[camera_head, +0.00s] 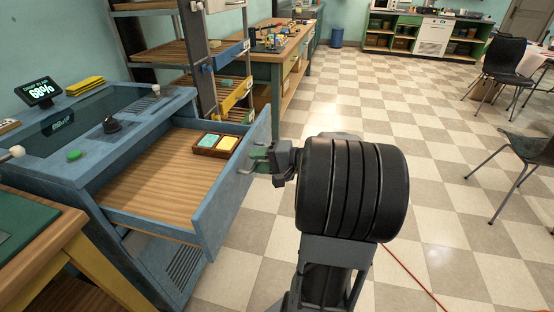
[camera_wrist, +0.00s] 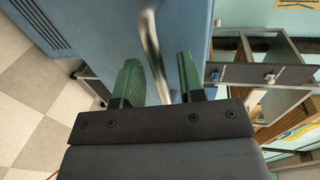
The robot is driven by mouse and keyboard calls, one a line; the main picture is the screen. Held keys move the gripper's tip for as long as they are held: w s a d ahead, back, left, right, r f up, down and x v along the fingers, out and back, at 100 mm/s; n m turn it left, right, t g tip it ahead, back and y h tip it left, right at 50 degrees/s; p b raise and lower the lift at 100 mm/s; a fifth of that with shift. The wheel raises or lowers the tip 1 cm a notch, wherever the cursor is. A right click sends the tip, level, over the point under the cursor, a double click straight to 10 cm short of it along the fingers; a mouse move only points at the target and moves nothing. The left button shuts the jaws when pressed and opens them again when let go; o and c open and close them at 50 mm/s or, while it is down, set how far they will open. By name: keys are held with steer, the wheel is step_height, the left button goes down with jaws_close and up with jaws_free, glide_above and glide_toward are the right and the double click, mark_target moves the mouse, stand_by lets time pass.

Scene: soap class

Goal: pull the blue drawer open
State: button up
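The blue drawer (camera_head: 223,190) stands pulled well out of the blue cabinet (camera_head: 60,170), its wooden floor exposed. Its front panel also fills much of the wrist view (camera_wrist: 185,25). A curved metal handle (camera_wrist: 151,40) is fixed to the outer face of the front. My gripper (camera_head: 262,158) is at that face, by the handle. In the wrist view, my gripper's green fingers (camera_wrist: 160,75) stand apart on either side of the handle bar. A clear gap shows between the bar and the right finger. The gripper is open.
A small wooden tray (camera_head: 203,151) with teal and yellow blocks lies inside the drawer at the far right. A shelf rack (camera_head: 165,52) and workbench (camera_head: 262,55) stand behind. Black chairs (camera_head: 500,58) are at the right. Checkered floor (camera_head: 450,200) is open around my arm.

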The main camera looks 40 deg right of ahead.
steer(key=p+v, duration=0.1)
steer(key=v, duration=1.2)
steer(key=shift+p, duration=0.3)
step_height(320, 180, down, 5)
steer(key=s+m+g+h, duration=0.2)
steer(key=m+g, duration=0.1)
steer(key=s+a+r+n+g+h+p, duration=0.1)
steer(key=a+n+g+h+p, duration=0.15)
steer(key=a+g+p, duration=0.35)
steer(key=w+a+r+n+h+p, duration=0.1)
steer(key=a+r+n+h+p, duration=0.4)
steer(key=a+r+n+p, duration=0.6)
steer(key=a+r+p, duration=0.4)
steer(key=a+r, duration=0.1)
steer(key=r, duration=0.3)
steer(key=shift+w+p, duration=0.3)
